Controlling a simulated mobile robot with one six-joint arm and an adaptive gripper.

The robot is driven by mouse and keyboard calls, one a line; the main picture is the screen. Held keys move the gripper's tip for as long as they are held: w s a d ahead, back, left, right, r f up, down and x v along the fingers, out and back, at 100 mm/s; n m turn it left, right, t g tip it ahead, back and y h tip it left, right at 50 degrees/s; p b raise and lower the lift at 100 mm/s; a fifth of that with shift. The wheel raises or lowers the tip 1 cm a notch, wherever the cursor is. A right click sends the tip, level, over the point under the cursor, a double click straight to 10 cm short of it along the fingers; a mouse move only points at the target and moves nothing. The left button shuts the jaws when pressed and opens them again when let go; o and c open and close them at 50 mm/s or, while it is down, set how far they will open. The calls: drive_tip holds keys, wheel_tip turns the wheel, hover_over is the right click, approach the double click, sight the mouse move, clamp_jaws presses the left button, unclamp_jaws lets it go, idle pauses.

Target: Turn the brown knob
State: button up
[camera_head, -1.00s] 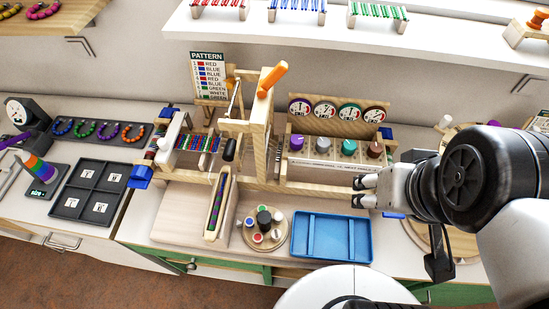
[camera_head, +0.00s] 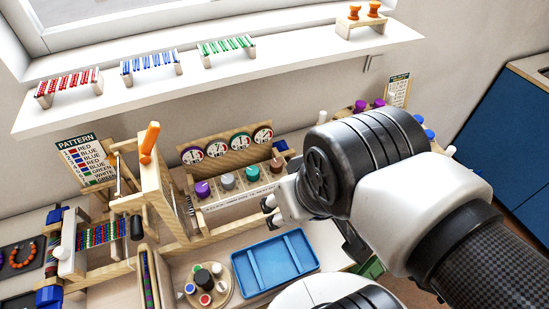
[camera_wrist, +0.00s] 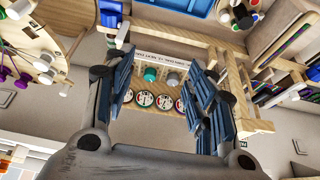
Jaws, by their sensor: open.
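The brown knob (camera_head: 276,166) is the rightmost in a row of knobs on a pale wooden panel (camera_head: 238,197), below a row of dials. My gripper (camera_head: 270,210) is open and empty, in front of the panel's right end. It is just below the brown knob in the head view and apart from it. In the wrist view, my open fingers (camera_wrist: 163,85) frame the panel, with the teal knob (camera_wrist: 150,74) and grey knob (camera_wrist: 172,79) between them. I cannot make out the brown knob there; the left finger seems to cover it.
A purple knob (camera_head: 202,189) is at the panel's left end. A blue tray (camera_head: 272,264) and a round board with small pots (camera_head: 205,287) lie in front. A wooden frame with an orange handle (camera_head: 149,142) stands left of the panel. A shelf (camera_head: 300,58) runs above.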

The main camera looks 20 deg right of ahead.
drive_tip(key=m+g+y+p, duration=0.1)
drive_tip(key=m+y+p, duration=0.2)
drive_tip(key=m+p, duration=1.6)
hover_over(276, 163)
drive_tip(key=s+d+b, duration=0.5)
drive_tip(key=b, duration=0.4)
drive_tip(key=m, duration=0.8)
drive_tip(key=b+x, duration=0.1)
drive_tip(key=x, duration=0.5)
drive_tip(key=b+x, duration=0.2)
drive_tip(key=x, duration=0.4)
drive_tip(key=b+x, duration=0.2)
drive_tip(key=x, duration=0.4)
drive_tip(key=shift+s+d+f, duration=0.1)
drive_tip(key=shift+s+f, duration=0.05)
drive_tip(key=shift+s, duration=0.25)
drive_tip(key=shift+c, duration=0.2)
drive_tip(key=c, duration=1)
drive_tip(key=shift+c, duration=0.2)
